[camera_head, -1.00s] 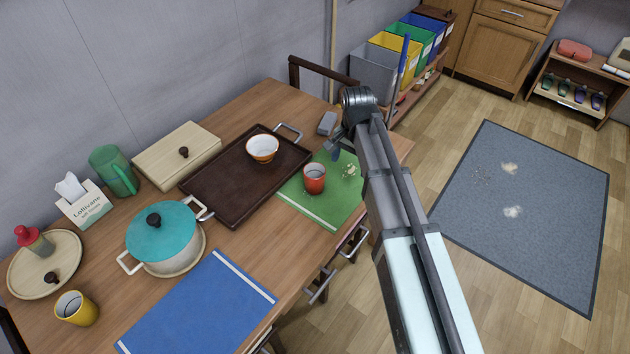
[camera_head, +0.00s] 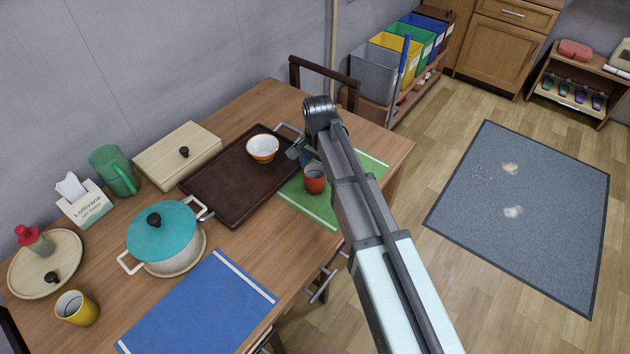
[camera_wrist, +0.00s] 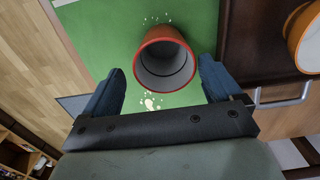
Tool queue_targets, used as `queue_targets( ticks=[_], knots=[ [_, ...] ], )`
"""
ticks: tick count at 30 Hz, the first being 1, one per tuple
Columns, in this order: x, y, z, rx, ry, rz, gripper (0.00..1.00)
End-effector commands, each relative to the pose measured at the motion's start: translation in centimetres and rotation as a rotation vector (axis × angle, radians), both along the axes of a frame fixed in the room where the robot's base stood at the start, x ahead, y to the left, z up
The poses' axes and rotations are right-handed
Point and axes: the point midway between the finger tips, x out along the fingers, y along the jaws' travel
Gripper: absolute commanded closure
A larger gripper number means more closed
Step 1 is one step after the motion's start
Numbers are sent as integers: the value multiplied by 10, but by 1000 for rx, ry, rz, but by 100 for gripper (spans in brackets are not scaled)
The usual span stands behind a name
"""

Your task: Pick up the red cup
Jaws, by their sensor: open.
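The red cup (camera_head: 313,179) stands upright on the green placemat (camera_head: 294,202) near the table's right end. In the wrist view the red cup (camera_wrist: 163,58) shows its grey inside, just ahead of and between the fingers. My gripper (camera_head: 297,152) is just behind the cup in the head view, close to the tray's right edge. In the wrist view my gripper (camera_wrist: 160,85) is open, with one dark blue finger to each side of the cup's near rim and nothing held. Gaps show between both fingers and the cup.
A dark brown tray (camera_head: 222,205) with an orange and white bowl (camera_head: 262,149) lies left of the placemat. Pale crumbs (camera_wrist: 150,102) lie on the placemat near the cup. A teal-lidded pot (camera_head: 163,236), a blue mat (camera_head: 200,310) and a yellow cup (camera_head: 76,308) are further left.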

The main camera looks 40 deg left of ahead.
Motion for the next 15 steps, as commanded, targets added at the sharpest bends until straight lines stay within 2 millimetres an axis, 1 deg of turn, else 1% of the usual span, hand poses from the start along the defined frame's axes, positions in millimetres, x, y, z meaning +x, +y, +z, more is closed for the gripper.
queue_targets(
  ticks=[3, 8, 11, 15],
  knots=[
    [0, 0, -8, -1, 0, 0, 8],
    [-1, 0, -12, 0, 0, 0, 8],
    [-1, 1, -17, -1, 1, 0, 8],
    [-4, 4, -32, -1, 1, 1, 8]
  ],
)
